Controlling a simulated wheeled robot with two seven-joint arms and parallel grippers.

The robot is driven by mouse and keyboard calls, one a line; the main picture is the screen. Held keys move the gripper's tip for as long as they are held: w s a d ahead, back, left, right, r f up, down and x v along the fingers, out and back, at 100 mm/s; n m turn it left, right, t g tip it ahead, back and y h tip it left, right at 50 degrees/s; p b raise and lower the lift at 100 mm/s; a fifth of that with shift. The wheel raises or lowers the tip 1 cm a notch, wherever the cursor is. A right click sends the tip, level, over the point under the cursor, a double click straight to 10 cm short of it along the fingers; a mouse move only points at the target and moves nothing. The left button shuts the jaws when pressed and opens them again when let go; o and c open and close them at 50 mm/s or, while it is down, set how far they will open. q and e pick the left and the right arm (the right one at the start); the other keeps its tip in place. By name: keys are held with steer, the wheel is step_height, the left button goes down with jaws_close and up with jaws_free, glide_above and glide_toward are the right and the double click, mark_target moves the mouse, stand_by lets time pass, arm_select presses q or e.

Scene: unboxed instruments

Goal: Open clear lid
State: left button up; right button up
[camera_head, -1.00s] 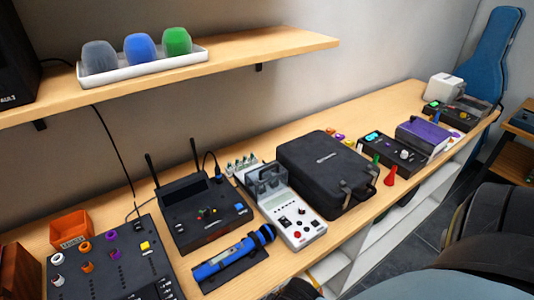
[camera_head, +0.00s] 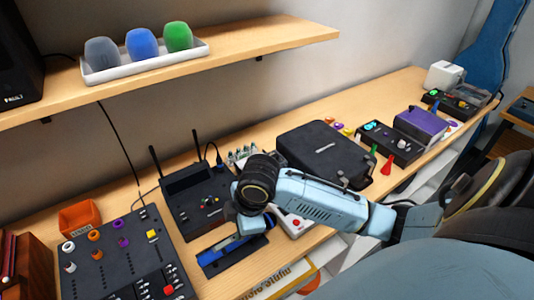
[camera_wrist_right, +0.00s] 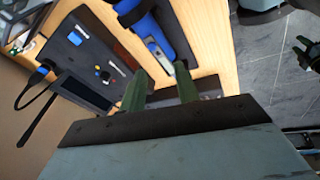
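The white instrument (camera_head: 293,222) stands mid-table; my right arm covers most of it, and its clear lid is hidden in the head view. My right gripper (camera_head: 247,233) is over the front of the table, at the blue microphone (camera_head: 228,250) and left of the white instrument. In the right wrist view, the two green fingers of my right gripper (camera_wrist_right: 160,78) are apart with nothing held between them. The blue microphone (camera_wrist_right: 150,30) lies just beyond the fingertips in that view.
A black device with antennas (camera_head: 190,210) and a dark mixer panel (camera_head: 115,255) stand to the left. A black case (camera_head: 325,152) stands behind my right arm. A wooden shelf (camera_head: 260,50) overhangs the back. Several smaller boxes crowd the right end.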

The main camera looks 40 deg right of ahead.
steer(key=w+d+r+n+h, duration=0.1)
steer(key=w+d+r+n, duration=0.1)
steer(key=w+d+r, duration=0.5)
steer(key=w+d+r+n+h, duration=0.1)
steer(key=w+d+r, duration=0.2)
steer(key=d+r, duration=0.7)
steer(key=shift+g, duration=0.4)
steer(key=w+d+f, duration=0.1)
steer(key=f, duration=0.9)
steer(key=w+d+f, duration=0.1)
steer(key=f, duration=0.3)
steer(key=shift+w+d+f+p, duration=0.3)
steer(key=shift+w+d+f, duration=0.05)
steer(key=shift+f, duration=0.05)
jaws_close()
